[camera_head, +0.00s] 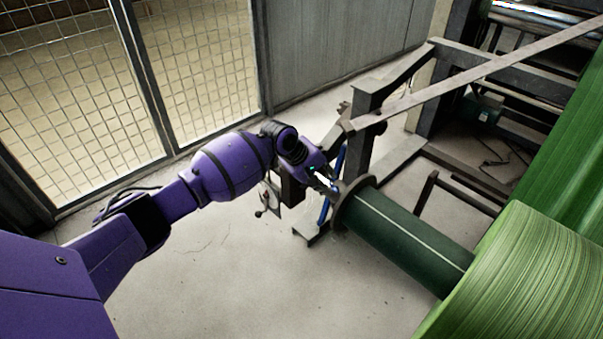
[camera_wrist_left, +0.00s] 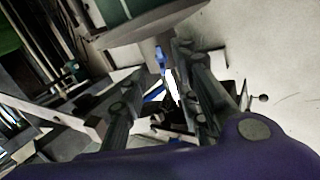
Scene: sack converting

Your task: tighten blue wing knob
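My left gripper (camera_head: 327,183) is at the end of the dark green roll shaft (camera_head: 408,238), beside the dark metal stand. In the left wrist view its fingers (camera_wrist_left: 165,92) are spread apart. Small blue parts (camera_wrist_left: 160,60) show between and beyond them, close to the shaft's round flange. In the head view a narrow blue strip (camera_head: 324,211) runs down behind the fingertips. I cannot make out the wing shape of the blue knob, or whether a finger touches it. A bright white patch (camera_wrist_left: 171,86) lies between the fingers. My right gripper is not in view.
A large green roll (camera_head: 520,285) fills the lower right, with the round flange (camera_head: 352,200) at the shaft's end. The dark metal stand (camera_head: 359,140) and a long slanting bar (camera_head: 480,72) rise behind. Mesh fencing (camera_head: 200,70) stands at the back left. The floor below is clear.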

